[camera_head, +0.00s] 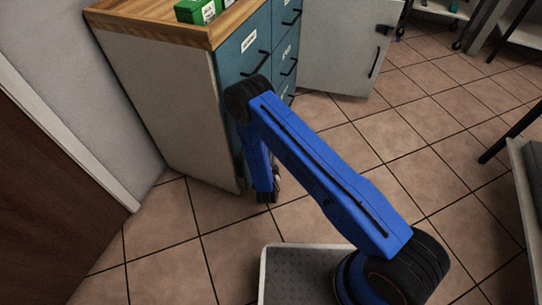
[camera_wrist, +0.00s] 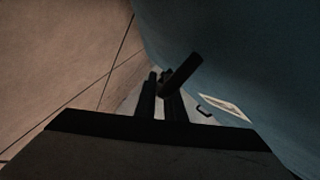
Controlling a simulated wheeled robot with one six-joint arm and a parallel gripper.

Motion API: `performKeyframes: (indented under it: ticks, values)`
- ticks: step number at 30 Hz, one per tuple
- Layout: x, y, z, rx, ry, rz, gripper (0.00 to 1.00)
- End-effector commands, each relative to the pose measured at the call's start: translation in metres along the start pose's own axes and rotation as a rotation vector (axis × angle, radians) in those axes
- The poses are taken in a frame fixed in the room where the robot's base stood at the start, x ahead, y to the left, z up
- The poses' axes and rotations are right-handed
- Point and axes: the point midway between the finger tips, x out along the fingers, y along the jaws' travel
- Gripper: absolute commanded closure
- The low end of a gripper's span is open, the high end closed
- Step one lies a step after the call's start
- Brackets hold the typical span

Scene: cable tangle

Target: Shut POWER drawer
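A wooden-topped cabinet (camera_head: 165,110) has teal drawers with black bar handles and white labels. The label on the nearest upper drawer (camera_head: 240,55) is too small to read, so I cannot tell which drawer is POWER. My gripper (camera_head: 268,192) points down low beside the cabinet's front, partly behind my blue arm. In the wrist view its dark fingers (camera_wrist: 160,98) stand close together against a teal front (camera_wrist: 230,55). A dark bar, probably a handle (camera_wrist: 183,72), crosses near the fingertips. I cannot tell whether the fingers touch it. A tilted white label (camera_wrist: 225,107) shows at the right.
A green box (camera_head: 198,10) sits on the cabinet top. A grey cabinet door (camera_head: 340,50) stands open beyond the drawers. A brown door (camera_head: 45,190) is at the left. Tiled floor (camera_head: 440,130) is free to the right, with a bench edge (camera_head: 530,180) at the far right.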

Motion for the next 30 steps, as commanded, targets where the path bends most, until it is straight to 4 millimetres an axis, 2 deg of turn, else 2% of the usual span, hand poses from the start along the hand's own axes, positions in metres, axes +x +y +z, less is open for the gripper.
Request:
performKeyframes:
  ticks: [7,15,23,24,25,30]
  values:
    - [0.001,-0.002,0.003,0.0,0.0,0.0,1.0]
    - [0.012,-0.023,0.032,0.0,-0.001,0.0,1.0]
    - [0.013,-0.024,0.034,0.001,-0.003,-0.001,1.0]
    - [0.013,-0.025,0.034,0.001,-0.003,-0.002,0.81]
    - [0.013,-0.025,0.034,0.001,-0.003,-0.002,0.74]
    - [0.013,-0.025,0.033,0.001,-0.002,-0.002,0.72]
